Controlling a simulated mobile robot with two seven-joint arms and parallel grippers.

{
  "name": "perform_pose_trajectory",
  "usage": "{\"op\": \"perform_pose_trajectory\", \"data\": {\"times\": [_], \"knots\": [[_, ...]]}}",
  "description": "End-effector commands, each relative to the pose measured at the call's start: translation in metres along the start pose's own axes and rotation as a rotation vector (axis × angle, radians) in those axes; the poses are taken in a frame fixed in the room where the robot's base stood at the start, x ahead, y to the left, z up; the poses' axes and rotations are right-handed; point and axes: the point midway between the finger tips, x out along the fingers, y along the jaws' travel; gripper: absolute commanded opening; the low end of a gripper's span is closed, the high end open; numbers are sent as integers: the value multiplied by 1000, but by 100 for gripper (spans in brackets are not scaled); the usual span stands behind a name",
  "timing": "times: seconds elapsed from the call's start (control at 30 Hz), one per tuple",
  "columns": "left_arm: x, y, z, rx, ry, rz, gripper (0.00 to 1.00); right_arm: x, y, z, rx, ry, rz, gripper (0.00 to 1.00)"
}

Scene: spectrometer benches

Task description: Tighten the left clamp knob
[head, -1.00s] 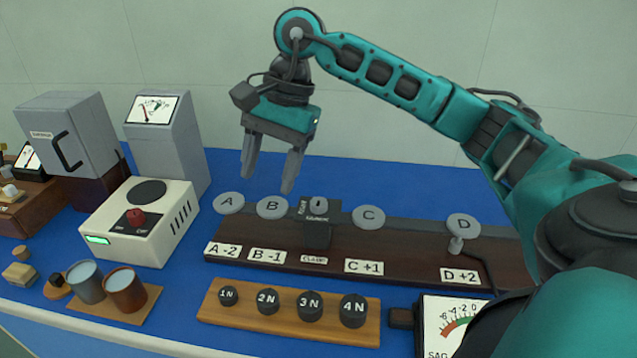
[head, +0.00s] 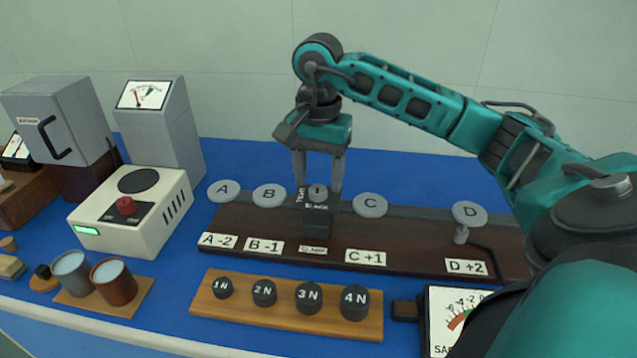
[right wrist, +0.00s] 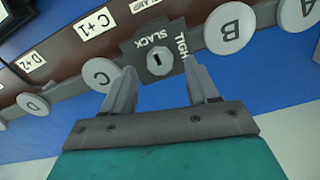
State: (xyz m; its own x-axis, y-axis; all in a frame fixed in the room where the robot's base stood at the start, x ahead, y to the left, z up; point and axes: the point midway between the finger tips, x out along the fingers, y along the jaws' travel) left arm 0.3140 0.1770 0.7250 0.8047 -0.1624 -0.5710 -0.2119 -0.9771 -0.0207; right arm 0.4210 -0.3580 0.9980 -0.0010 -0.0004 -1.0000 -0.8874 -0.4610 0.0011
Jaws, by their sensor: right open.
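A dark clamp block (head: 317,226) stands mid-rail between discs B and C. In the right wrist view the knob (right wrist: 158,60) lies between the words SLACK and TIGHT, the latter partly cut by a finger. My right gripper (head: 318,184) is open and points down over the clamp. Its fingers are on either side of the knob; whether they touch it I cannot tell. The right wrist view shows the gripper (right wrist: 161,76) empty. My left gripper is out of view.
Grey discs A (head: 224,190), B (head: 270,194), C (head: 370,204) and D (head: 469,214) line the brown rail base (head: 400,238). In front are a wooden weight tray (head: 235,304) and a dial meter (head: 447,300). A white box (head: 160,220) stands left.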

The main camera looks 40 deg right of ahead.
Motion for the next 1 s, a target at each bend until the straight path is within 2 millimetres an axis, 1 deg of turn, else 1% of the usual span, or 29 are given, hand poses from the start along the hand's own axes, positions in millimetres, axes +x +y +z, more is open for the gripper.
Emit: {"op": "perform_pose_trajectory", "data": {"times": [0.03, 0.17, 0.47, 0.57, 1.0], "knots": [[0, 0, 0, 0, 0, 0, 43, 7, 0, 0, 1, -1, 1, 59], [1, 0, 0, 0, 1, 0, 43, 15, 0, 0, 1, 0, 0, 59], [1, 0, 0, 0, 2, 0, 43, 18, 0, 0, 1, 0, -1, 59], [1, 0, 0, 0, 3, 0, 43, 18, 0, 0, 1, 0, -1, 51], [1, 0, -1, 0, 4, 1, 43, 17, 0, 0, 1, 0, -1, 9]]}}
